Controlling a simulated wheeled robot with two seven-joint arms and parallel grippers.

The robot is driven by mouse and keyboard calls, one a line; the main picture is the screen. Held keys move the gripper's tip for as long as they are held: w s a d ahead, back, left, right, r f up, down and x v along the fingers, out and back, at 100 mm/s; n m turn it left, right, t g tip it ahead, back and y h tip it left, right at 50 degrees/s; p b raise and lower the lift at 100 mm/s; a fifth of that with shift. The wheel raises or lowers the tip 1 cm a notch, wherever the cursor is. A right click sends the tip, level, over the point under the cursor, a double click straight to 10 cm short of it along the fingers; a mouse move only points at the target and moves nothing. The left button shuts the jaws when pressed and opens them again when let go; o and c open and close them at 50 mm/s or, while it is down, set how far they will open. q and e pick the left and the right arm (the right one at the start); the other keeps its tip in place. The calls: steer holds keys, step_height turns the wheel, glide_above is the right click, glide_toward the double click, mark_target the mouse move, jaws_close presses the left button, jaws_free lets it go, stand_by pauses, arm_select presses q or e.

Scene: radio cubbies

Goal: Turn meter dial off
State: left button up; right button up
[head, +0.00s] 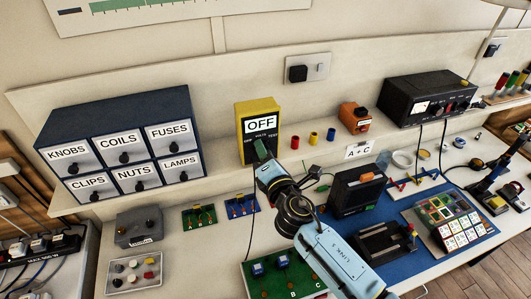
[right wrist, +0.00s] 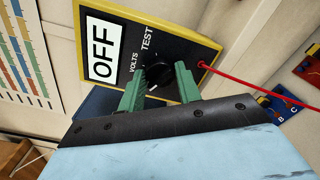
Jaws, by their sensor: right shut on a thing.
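The yellow meter (head: 272,106) stands upright on the shelf ledge, right of the drawer cabinet. Its white panel reads OFF in large black letters. In the right wrist view the meter (right wrist: 205,48) fills the upper middle, with VOLTS and TEST printed beside its round black dial (right wrist: 158,75). My right gripper (right wrist: 159,84) has its green fingers on either side of the dial and is shut on it. In the head view my right gripper (head: 263,152) covers the dial. I cannot tell exactly where the dial's pointer aims. My left gripper is out of view.
A blue cabinet of labelled drawers (head: 122,105) stands left of the meter. Small red, yellow and blue cylinders (head: 313,137) and an orange device (head: 353,118) are to its right. A red lead (right wrist: 262,88) runs from the meter. The bench below is crowded with boards and boxes.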

steer(key=o, duration=1)
steer(key=shift+c, duration=0.2)
steer(key=shift+s, duration=0.1)
steer(key=v, duration=1.3)
steer(key=shift+s+d, duration=0.1)
